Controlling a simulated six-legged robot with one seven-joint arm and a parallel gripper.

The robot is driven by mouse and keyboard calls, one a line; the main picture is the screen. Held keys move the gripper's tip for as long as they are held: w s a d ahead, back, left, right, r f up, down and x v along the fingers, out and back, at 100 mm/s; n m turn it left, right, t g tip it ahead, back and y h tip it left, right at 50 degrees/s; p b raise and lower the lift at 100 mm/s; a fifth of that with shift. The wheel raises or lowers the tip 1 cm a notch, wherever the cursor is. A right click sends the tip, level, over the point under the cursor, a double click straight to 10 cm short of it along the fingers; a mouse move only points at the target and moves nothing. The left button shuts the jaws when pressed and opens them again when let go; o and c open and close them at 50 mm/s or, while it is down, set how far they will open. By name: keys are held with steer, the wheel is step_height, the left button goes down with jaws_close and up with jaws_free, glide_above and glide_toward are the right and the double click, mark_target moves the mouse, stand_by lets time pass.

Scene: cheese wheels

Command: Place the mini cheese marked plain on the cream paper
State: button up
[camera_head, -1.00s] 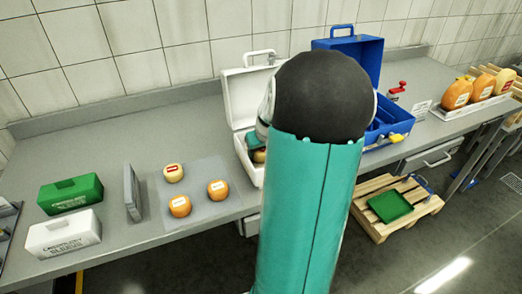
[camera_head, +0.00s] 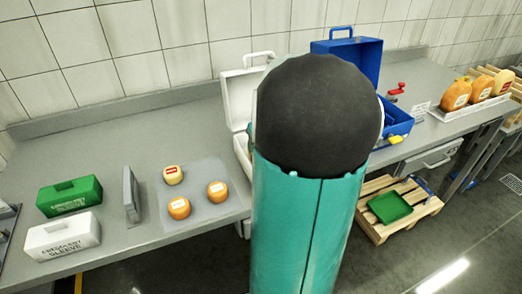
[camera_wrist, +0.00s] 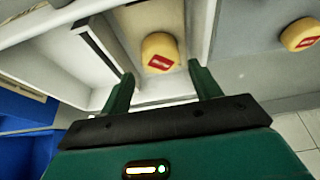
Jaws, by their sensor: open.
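In the wrist view a pale yellow mini cheese (camera_wrist: 160,50) with a red label sits in a compartment of the white case, against a cream-coloured lining (camera_wrist: 124,22). My gripper (camera_wrist: 161,72) is open, its fingers on either side of the near end of this cheese; I cannot tell if they touch it. A similar red-labelled cheese (camera_wrist: 300,34) is at the right on a grey mat, also seen in the head view (camera_head: 173,175). Two orange cheeses (camera_head: 179,208) (camera_head: 217,191) with white labels share that mat. The label words are too small to read. My arm hides the gripper in the head view.
The open white case (camera_head: 240,92) is mostly behind my arm. An open blue case (camera_head: 398,123) stands to its right. A grey upright plate (camera_head: 131,195), a green box (camera_head: 69,196) and a white box (camera_head: 62,235) are at the left. Large cheeses (camera_head: 479,87) stand far right.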

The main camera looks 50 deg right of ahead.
steer(key=v, duration=0.6)
steer(key=shift+r, duration=0.1)
